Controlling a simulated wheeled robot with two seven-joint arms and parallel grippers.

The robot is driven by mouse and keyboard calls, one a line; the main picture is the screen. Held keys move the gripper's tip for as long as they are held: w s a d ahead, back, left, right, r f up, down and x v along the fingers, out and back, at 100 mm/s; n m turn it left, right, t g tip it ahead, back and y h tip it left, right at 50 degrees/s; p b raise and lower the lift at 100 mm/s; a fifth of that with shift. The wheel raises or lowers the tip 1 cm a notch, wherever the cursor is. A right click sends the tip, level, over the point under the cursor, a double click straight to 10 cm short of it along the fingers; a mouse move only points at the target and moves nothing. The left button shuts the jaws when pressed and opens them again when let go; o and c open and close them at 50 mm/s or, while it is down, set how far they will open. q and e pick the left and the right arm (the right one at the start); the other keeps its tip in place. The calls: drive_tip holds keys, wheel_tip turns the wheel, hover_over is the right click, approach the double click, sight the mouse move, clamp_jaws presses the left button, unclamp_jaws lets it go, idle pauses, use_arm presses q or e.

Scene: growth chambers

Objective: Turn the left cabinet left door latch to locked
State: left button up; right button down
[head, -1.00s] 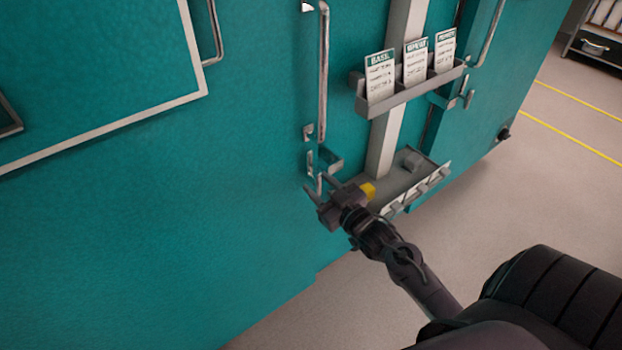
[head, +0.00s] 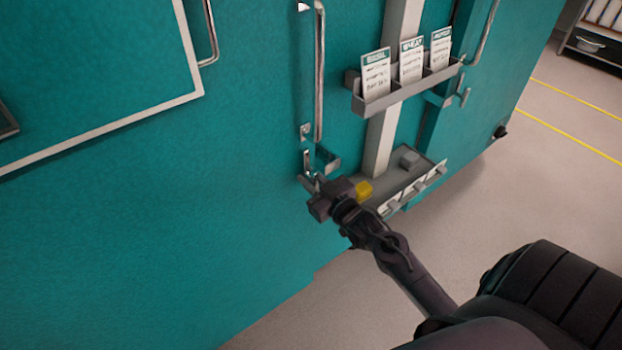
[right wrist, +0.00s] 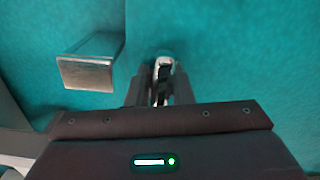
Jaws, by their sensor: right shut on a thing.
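The teal cabinet door (head: 150,230) fills the left of the head view. Its small metal latch (head: 307,160) sits below a long vertical handle (head: 319,80). My right gripper (head: 309,181) is at the lower end of the latch. In the right wrist view the gripper (right wrist: 160,90) is shut on the latch (right wrist: 163,66), whose pale end shows between the fingers. A grey metal catch block (right wrist: 86,72) sticks out beside it, apart from the fingers; it also shows in the head view (head: 328,161). The fingers hide part of the latch. My left gripper is not in view.
Right of the latch, a card holder (head: 405,92) with three cards is on a pale post (head: 380,145). Below it, a grey tray (head: 395,190) holds a yellow block (head: 364,190) and a grey block. Open floor (head: 520,200) lies to the right.

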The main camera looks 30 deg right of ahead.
drive_tip(key=m+p, duration=0.3)
drive_tip(key=shift+r, duration=0.2)
drive_tip(key=m+p, duration=0.4)
drive_tip(key=m, duration=0.1)
drive_tip(key=shift+a+m, duration=0.1)
drive_tip(key=shift+m, duration=0.2)
drive_tip(key=m+p, duration=0.3)
drive_tip(key=m, duration=0.2)
drive_tip(key=shift+m+p, duration=1.1)
drive_tip(key=shift+m, duration=1)
drive_tip(key=shift+f, duration=0.1)
drive_tip(key=c, duration=1.3)
unclamp_jaws()
